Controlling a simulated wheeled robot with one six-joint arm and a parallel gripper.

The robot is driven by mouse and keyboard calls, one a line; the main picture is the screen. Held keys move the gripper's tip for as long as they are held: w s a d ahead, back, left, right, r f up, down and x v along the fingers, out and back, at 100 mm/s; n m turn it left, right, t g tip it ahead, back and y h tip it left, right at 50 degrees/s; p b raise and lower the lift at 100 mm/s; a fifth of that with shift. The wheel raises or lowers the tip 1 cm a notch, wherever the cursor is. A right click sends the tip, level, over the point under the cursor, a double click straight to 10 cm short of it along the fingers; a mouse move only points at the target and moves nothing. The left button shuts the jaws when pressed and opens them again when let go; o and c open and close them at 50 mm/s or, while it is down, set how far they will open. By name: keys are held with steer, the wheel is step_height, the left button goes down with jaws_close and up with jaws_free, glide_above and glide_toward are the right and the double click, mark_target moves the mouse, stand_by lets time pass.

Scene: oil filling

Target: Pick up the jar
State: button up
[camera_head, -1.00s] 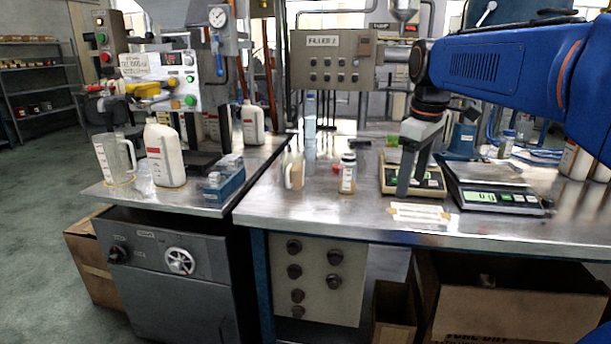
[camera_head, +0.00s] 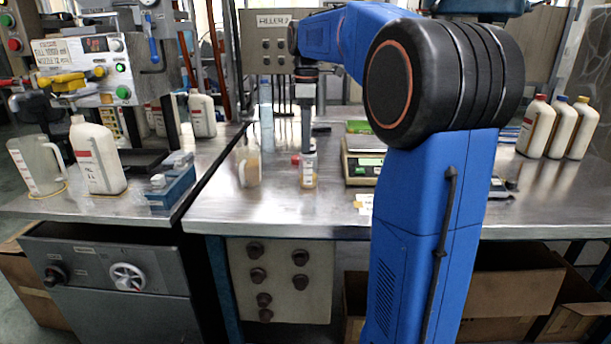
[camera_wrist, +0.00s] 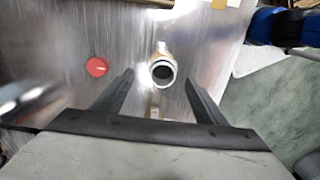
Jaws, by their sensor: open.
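The jar (camera_head: 308,177) is small, with a pale label and amber contents. It stands upright on the right-hand metal bench in the head view. My gripper (camera_head: 308,148) points down right over it and hides its upper part. In the wrist view, the jar's open round mouth (camera_wrist: 163,70) shows between the tips of my two spread fingers (camera_wrist: 158,79). How far the fingertips reach down beside the jar is unclear.
A red cap (camera_wrist: 97,67) lies left of the jar. A scale (camera_head: 362,163) is close on the right. The bench's front edge (camera_head: 280,229) is near.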

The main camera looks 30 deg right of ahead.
mark_target(308, 173)
step_height(308, 173, down, 7)
steer(key=shift+r, duration=0.1)
steer(key=shift+s+d+f, duration=0.1)
steer(key=shift+s+f, duration=0.05)
steer(key=shift+f, duration=1.15)
steer(key=shift+s+d+f, duration=0.1)
steer(key=shift+s+f, duration=0.05)
steer(key=shift+f, duration=1.15)
steer(key=c, duration=1.2)
